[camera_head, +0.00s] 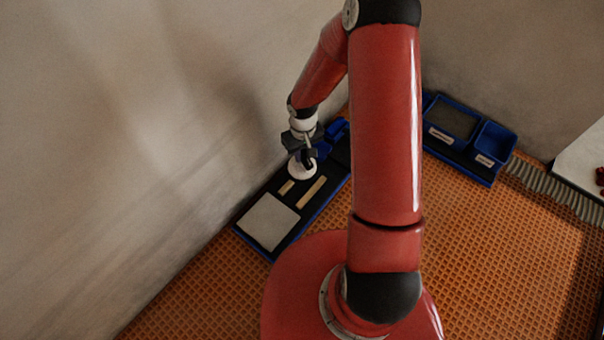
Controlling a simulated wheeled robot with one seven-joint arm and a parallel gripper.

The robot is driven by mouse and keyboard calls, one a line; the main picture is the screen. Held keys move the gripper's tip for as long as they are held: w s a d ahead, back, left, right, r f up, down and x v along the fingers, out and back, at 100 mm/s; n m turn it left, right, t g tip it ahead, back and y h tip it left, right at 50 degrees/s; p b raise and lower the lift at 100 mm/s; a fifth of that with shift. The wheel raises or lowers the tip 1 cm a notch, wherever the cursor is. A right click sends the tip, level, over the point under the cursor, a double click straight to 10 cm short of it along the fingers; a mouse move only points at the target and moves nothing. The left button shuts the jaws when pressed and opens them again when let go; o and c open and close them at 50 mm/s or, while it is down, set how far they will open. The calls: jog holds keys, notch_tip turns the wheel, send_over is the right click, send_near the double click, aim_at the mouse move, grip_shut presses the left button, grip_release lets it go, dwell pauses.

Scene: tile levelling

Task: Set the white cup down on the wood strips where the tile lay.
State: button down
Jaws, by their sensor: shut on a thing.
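My gripper (306,158) is shut on the white cup (301,170), at the far part of a dark, blue-edged tray (246,231). The cup is a small white round shape under the fingers, partly covered by them. Two pale wood strips, a short one (287,187) and a longer one (311,191), lie on the dark tray just nearer than the cup. A light grey square tile (268,221) lies at the tray's near end. I cannot tell whether the cup touches the tray or hangs above it.
A blue object (334,133) stands beside my gripper at the tray's far end. Blue bins (483,146) with labels stand to the right. A ribbed grey strip (556,190) and a pale surface (585,165) lie farther right. The wall is close on the left. Orange grid floor is open at right.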

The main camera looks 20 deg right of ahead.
aim_at(303, 171)
notch_tip(303, 171, down, 10)
jog(key=shift+r+b, duration=0.2)
jog(key=shift+b, duration=0.65)
jog(key=shift+f, duration=0.1)
jog(key=shift+f, duration=0.15)
jog(key=c, duration=1.3)
grip_release()
